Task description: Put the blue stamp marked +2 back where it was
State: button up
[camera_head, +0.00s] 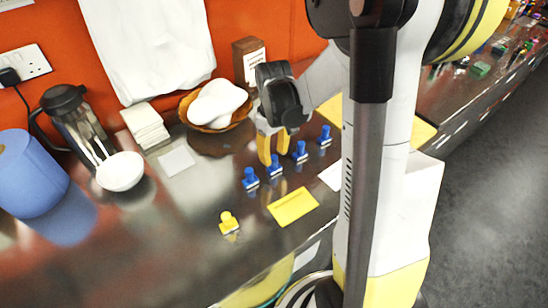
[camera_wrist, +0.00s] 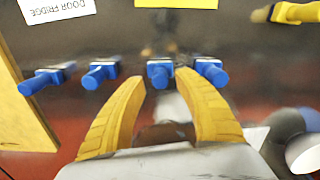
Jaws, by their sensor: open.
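Several blue stamps stand in a row on the dark counter, with handles up. I cannot read a +2 mark on any of them. My gripper (camera_head: 273,156) is open and points down at the row; its yellow fingers also show in the wrist view (camera_wrist: 160,78). One blue stamp (camera_wrist: 160,73) shows between the fingertips; in the head view it is the second from the left (camera_head: 274,166). I cannot tell whether the fingers touch it. Other blue stamps flank it: one at the left end (camera_head: 250,179), and two on the right (camera_head: 300,152) (camera_head: 325,136).
A yellow stamp (camera_head: 229,223) and a yellow card (camera_head: 293,207) lie nearer the counter's front edge. A white card (camera_wrist: 57,9) reads "DOOR FRIDGE". A bowl (camera_head: 190,122), a wooden block (camera_head: 247,61), white stack (camera_head: 146,126), jug (camera_head: 75,118) and blue roll (camera_head: 30,175) stand behind and left.

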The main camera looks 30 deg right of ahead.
aim_at(274, 157)
notch_tip(274, 157, up, 9)
jog(key=p, duration=0.3)
jog(key=s+a+r+m+t, duration=0.1)
jog(key=s+a+r+t, duration=0.2)
jog(key=s+a+r, duration=0.1)
jog(key=s+a+r+m+t, duration=0.1)
jog(key=s+a+r+t, duration=0.3)
jog(key=s+a, duration=0.3)
jog(key=shift+a+r, duration=0.35)
jog(key=shift+a, duration=0.9)
